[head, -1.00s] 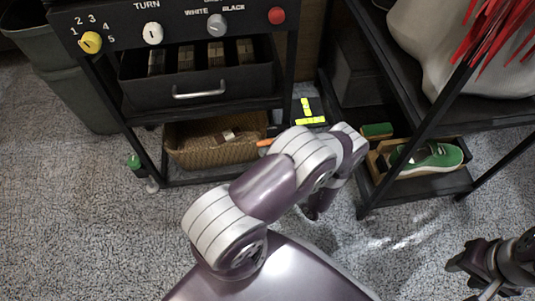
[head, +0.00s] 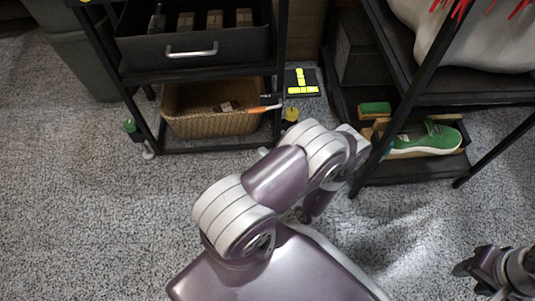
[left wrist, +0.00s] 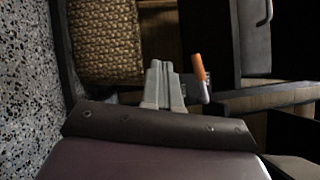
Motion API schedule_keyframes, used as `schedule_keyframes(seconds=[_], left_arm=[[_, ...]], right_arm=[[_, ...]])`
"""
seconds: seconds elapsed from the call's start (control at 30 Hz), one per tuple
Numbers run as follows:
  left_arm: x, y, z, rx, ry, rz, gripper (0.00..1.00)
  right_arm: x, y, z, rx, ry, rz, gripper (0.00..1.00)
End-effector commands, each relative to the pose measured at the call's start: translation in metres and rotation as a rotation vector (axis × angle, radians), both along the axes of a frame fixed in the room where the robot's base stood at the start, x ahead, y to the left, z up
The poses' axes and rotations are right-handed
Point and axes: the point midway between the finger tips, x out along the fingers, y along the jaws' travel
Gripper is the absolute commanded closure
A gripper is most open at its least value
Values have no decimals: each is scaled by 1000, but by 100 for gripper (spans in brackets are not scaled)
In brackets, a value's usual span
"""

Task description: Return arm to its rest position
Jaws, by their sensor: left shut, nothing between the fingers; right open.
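My left arm reaches forward through the middle of the head view, and its links hide most of the left gripper there. In the left wrist view the left gripper (left wrist: 163,72) has its pale fingers together, with nothing between them. An orange-handled tool (left wrist: 199,72) appears just right of the fingertips in that view, apart from them as far as I can tell. My right gripper (head: 474,279) is at the lower right of the head view, open and empty, over the floor.
A black rack with a grey drawer (head: 190,48) and a wicker basket (head: 210,112) stands at the back left. Speckled floor (head: 80,220) is clear at left.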

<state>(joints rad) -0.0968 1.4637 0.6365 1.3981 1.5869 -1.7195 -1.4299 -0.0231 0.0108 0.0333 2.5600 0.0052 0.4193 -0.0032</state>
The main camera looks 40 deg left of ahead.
Motion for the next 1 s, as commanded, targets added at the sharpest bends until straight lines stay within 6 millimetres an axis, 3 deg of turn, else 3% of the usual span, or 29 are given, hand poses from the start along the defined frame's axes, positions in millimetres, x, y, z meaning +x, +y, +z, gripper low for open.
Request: schedule_keyframes(seconds=[0.4, 0.47, 0.57, 0.6, 0.67, 0.7, 0.77, 0.87, 0.97, 1.0], left_arm=[[2, 0, 2, -10, -7, -3, 100], [15, 0, 10, -69, -54, -20, 100], [72, -6, 40, -342, -242, -98, 100], [104, -16, 59, -505, -339, -138, 100], [148, -41, 97, -779, -463, -192, 100], [170, -64, 125, -961, -520, -217, 100], [187, -99, 172, -1207, -559, -232, 100], [179, -150, 248, -1519, -524, -204, 100], [137, -184, 319, -1711, -414, -127, 100], [114, -191, 343, -1753, -362, -85, 100]], right_arm=[[0, 0, 2, 0, 0, 0, 57], [0, 0, 10, 0, 0, 0, 57], [0, 0, 39, 0, 0, 0, 57], [0, 0, 54, 0, 0, 0, 57], [0, 0, 76, 0, 0, 0, 57], [0, 0, 89, 0, -1, 0, 57], [0, 0, 107, 0, -1, 0, 57], [0, 0, 133, 0, 0, 0, 57], [0, 0, 157, 0, 0, 0, 57], [0, 0, 166, 0, 0, 0, 57]])
